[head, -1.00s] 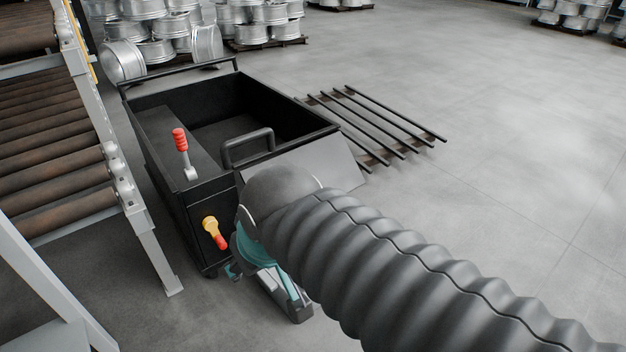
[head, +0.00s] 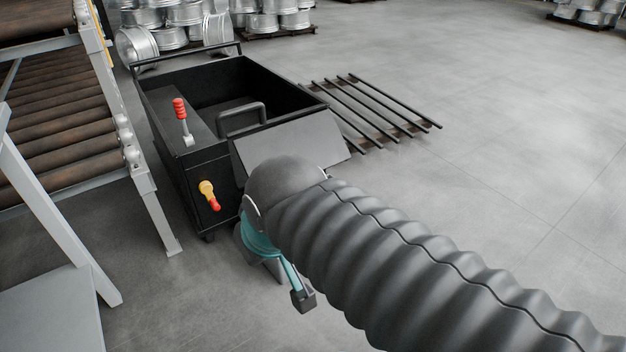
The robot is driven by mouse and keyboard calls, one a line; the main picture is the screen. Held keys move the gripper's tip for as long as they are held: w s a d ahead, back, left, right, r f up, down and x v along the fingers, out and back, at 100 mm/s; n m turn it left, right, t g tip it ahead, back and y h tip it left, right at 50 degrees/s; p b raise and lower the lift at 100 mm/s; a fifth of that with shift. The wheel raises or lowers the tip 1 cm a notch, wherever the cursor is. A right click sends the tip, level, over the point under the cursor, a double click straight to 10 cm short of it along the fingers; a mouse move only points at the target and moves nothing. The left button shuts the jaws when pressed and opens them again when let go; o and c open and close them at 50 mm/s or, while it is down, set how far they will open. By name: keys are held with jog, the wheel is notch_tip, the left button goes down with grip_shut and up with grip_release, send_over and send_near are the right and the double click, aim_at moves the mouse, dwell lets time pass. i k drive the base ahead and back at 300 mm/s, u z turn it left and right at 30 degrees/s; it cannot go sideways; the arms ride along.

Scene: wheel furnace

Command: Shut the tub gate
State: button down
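The black tub (head: 166,125) stands on the floor left of centre in the head view. Its gate (head: 292,141), a grey panel with a black loop handle (head: 243,119) at its top, slopes outward at the near right side. A red-gripped lever (head: 182,118) stands on the tub's near left ledge, and a yellow and red handle (head: 209,194) is on its near face. My gripper (head: 303,299) hangs low in front of the gate, apart from the handle. My own arm hides much of it, so its opening cannot be made out.
A roller conveyor (head: 75,140) with pale legs runs close along the left. Dark bars on a pallet (head: 375,112) lie behind the gate on the right. Metal wheels (head: 170,38) are stacked at the back. The floor at right is clear.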

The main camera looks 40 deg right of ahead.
aim_at(317, 138)
jog(key=u, duration=0.5)
jog(key=i, duration=0.55)
jog(key=z, duration=1.25)
